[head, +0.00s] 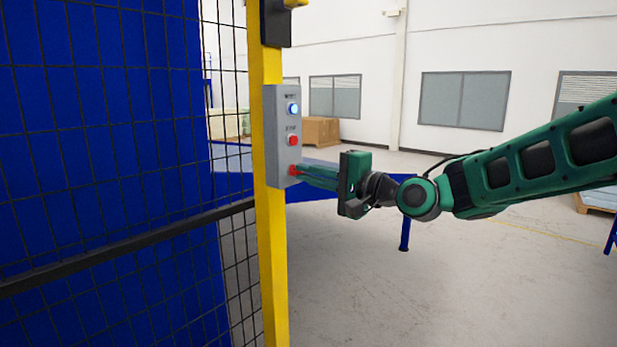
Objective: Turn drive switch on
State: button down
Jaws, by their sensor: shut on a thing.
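A grey control box (284,107) is mounted on a yellow post. It has a lit blue-white button (293,108) at the top and a red button (293,141) in the middle. A red switch (293,170) sits at the bottom of the box. My gripper (301,172) reaches in from the right, and its green fingers are closed at this red switch. The fingertips partly hide the switch, so its turned position cannot be told. The small labels on the box are too blurred to read.
The yellow post (270,250) stands beside a black mesh fence (110,150) with a blue panel behind it. A blue table (340,188) stands behind my gripper. Cardboard boxes (320,131) are in the back. The floor to the right is mostly clear.

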jog(key=shift+w+d+f, duration=0.1)
jog(key=shift+w+d, duration=0.15)
jog(key=shift+d, duration=0.1)
jog(key=c, duration=1.9)
grip_release()
jog(key=shift+s+a, duration=0.1)
jog(key=shift+a, duration=0.05)
jog(key=v, duration=1)
jog(key=shift+s+d, duration=0.2)
jog(key=shift+d, duration=0.1)
jog(key=s+d+f+n+g+h, duration=0.15)
jog(key=s+d+f+h, duration=0.3)
jog(key=d+f, duration=0.5)
jog(key=s+d+f+n+g+h, duration=0.1)
jog(key=s+d+f+g+h, duration=0.15)
jog(key=d+f+h, duration=0.55)
jog(key=s+d+f+g, duration=0.3)
jog(key=s+d, duration=0.6)
jog(key=s, duration=0.4)
jog(key=s+d+f+m+g+h, duration=0.1)
jog(key=s+d+f+g, duration=0.3)
jog(key=s+d, duration=0.4)
jog(key=s, duration=0.5)
jog(key=shift+d+f, duration=0.15)
jog(key=shift+d, duration=0.25)
